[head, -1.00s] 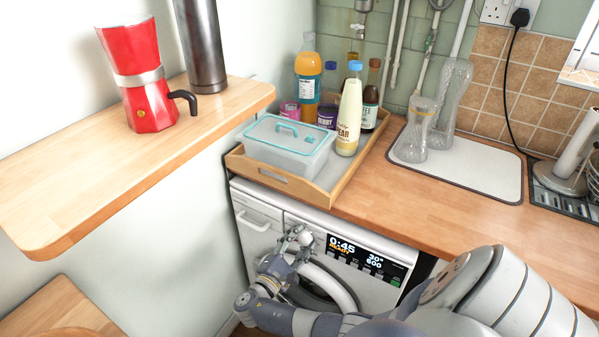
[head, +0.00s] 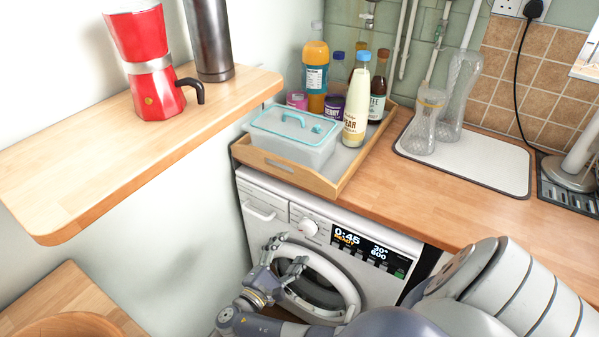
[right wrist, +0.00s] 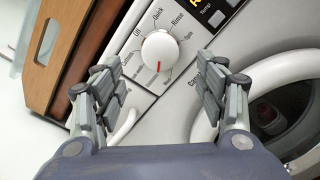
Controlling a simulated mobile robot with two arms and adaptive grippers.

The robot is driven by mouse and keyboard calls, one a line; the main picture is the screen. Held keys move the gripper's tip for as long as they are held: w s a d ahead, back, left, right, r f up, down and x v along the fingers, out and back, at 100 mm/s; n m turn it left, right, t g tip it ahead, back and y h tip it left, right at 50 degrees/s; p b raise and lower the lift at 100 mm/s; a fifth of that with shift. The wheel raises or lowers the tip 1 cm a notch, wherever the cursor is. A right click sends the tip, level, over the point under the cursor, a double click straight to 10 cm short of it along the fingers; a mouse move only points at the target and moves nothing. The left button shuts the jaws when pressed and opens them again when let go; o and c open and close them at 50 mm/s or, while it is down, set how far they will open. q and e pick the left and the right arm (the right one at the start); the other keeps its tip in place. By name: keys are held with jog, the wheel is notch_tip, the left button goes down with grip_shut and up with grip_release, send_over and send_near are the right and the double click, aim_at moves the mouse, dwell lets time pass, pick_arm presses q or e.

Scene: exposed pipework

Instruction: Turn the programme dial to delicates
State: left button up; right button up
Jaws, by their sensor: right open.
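The white programme dial (head: 308,228) is on the front panel of the washing machine (head: 262,190), left of its display. In the right wrist view the dial (right wrist: 160,48) has a red pointer mark aimed toward the bottom of the picture. Labels such as Quick and Rinse ring it; a delicates label cannot be made out. My right gripper (head: 286,252) is open and empty, just below and left of the dial, apart from it. In the right wrist view its fingers (right wrist: 158,75) stand either side of the dial, covering some labels. My left gripper is not in view.
The display (head: 362,246) reads 0:45. The round door (head: 345,287) lies below the panel. The worktop (head: 440,195) overhangs above, holding a wooden tray (head: 285,175) with a tub and bottles. A wall shelf (head: 110,160) with a red moka pot (head: 150,70) is at left.

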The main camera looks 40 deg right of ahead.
jog(key=v, duration=0.4)
jog(key=shift+a, duration=0.1)
jog(key=shift+f, duration=0.1)
dwell(0.3)
